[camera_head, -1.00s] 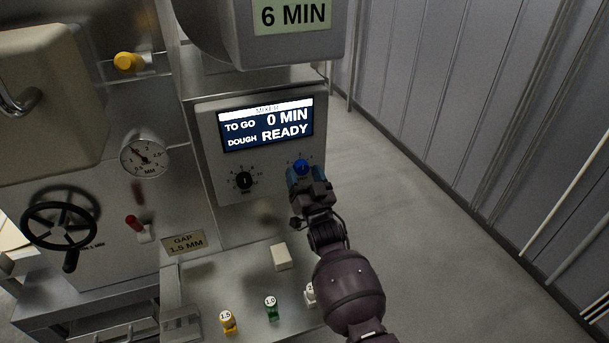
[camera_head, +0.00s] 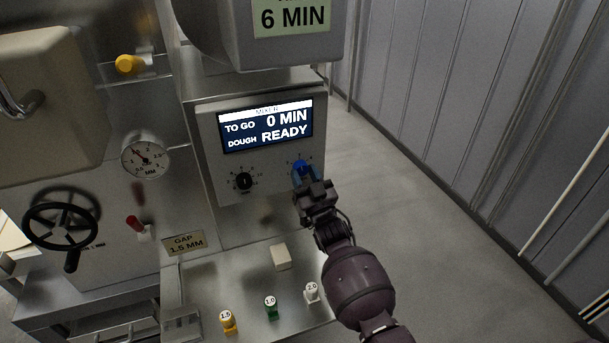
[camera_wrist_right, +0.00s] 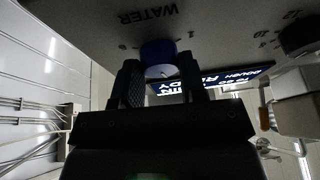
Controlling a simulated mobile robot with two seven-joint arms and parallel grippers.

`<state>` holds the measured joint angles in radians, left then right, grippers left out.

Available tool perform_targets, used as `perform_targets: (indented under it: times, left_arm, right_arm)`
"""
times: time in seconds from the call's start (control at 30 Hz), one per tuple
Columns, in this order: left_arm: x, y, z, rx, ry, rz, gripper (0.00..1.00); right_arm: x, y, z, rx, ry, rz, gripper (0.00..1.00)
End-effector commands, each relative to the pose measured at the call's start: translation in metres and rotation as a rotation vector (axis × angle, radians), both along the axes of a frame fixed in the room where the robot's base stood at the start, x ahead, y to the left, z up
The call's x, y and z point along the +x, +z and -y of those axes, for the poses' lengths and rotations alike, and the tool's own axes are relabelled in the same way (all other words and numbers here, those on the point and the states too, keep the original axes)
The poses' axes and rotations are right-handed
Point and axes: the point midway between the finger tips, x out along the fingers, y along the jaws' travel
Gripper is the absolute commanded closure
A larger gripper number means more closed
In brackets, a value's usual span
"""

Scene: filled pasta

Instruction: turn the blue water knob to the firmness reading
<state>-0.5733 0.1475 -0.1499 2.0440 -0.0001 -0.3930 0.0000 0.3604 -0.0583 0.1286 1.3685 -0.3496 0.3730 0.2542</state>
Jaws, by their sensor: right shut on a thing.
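The blue water knob (camera_head: 301,166) sits on the right of the mixer's front panel, below the screen. In the right wrist view the knob (camera_wrist_right: 158,55) lies between the fingertips, under the upside-down word WATER. My right gripper (camera_head: 305,179) is shut on the knob; its fingers cover part of it and of its scale. The same gripper (camera_wrist_right: 158,80) shows a finger on each side of the knob. The mixer screen (camera_head: 266,126) reads TO GO 0 MIN and DOUGH READY. My left gripper is not in view.
A black knob (camera_head: 243,181) is left of the blue one. A dial gauge (camera_head: 145,157), a black handwheel (camera_head: 62,219) and a GAP 1.5 MM plate (camera_head: 185,243) are further left. A pale block (camera_head: 281,257) and labelled yellow, green and white pieces stand on the shelf below.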

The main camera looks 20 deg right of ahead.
Motion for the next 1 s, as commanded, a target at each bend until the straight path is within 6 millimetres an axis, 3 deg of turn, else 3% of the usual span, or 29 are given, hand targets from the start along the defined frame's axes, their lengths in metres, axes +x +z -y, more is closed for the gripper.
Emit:
perform_targets:
  times: [0.6,1.0]
  left_arm:
    - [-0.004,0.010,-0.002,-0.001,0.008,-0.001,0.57]
    - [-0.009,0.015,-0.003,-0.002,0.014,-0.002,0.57]
  right_arm:
    - [0.000,0.004,0.004,-0.562,0.000,0.021,0.85]
    - [0.000,0.004,0.005,-0.773,0.000,0.027,0.85]
